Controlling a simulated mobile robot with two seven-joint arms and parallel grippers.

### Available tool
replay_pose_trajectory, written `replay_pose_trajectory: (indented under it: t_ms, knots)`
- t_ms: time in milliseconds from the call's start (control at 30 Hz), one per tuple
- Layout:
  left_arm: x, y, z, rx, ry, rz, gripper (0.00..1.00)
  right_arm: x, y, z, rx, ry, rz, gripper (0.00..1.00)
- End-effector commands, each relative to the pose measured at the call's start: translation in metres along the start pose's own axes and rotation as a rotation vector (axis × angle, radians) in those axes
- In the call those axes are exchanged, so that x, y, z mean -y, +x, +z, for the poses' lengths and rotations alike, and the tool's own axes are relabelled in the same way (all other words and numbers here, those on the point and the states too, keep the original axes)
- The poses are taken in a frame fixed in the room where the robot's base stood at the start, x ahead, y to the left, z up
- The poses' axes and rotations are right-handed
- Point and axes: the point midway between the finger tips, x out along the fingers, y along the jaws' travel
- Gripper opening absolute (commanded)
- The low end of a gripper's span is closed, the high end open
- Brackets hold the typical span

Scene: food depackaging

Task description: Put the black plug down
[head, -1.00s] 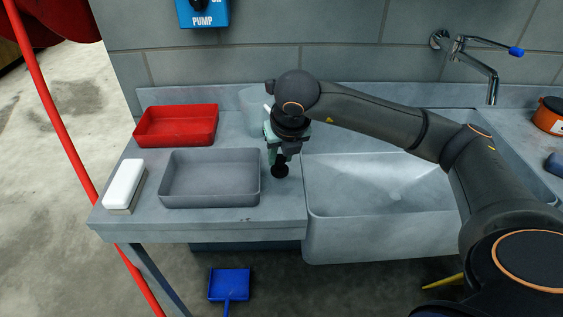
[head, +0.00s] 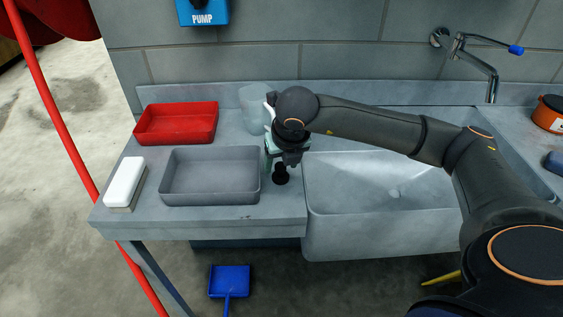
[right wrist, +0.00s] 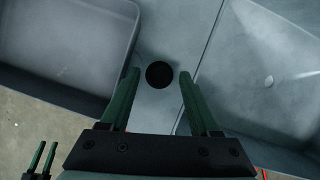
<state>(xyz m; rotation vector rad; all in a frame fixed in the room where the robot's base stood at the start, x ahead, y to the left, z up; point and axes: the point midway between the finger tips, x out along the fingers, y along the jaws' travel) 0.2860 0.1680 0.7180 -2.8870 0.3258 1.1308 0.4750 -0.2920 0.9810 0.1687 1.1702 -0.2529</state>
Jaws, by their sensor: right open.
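The black plug (head: 281,174) stands on the metal counter (head: 232,222), between the grey tray (head: 211,203) and the sink basin (head: 375,225). In the right wrist view the plug (right wrist: 159,75) shows as a dark disc on the counter strip, just beyond and between the fingertips. My right gripper (right wrist: 155,78) is open, with a green finger on each side and a gap to the plug on both sides. In the head view my right gripper (head: 272,160) is just above and behind the plug, partly hidden by its own wrist.
A red tray (head: 177,136) and a pale translucent container (head: 254,106) stand at the back of the counter. A white block-like brush (head: 125,183) lies at the left edge. The tap (head: 480,65) is above the basin, which looks empty.

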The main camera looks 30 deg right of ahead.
Motion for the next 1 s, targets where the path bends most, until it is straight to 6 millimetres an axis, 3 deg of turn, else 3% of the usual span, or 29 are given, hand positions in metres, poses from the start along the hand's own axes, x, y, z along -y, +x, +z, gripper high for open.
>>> replay_pose_trajectory:
  t_ms: [233,700,1000]
  knots:
    - [0.000,-0.002,-0.002,-0.001,0.000,0.000,0.50,-0.001,-0.009,0.002,0.003,0.000,0.002,0.63]
    - [0.000,0.001,0.000,-0.001,0.000,0.000,0.50,-0.001,-0.102,0.002,0.004,-0.001,0.002,0.63]
    - [0.000,0.001,0.000,-0.001,0.000,0.000,0.50,0.000,-0.122,0.001,0.001,0.000,-0.001,0.63]
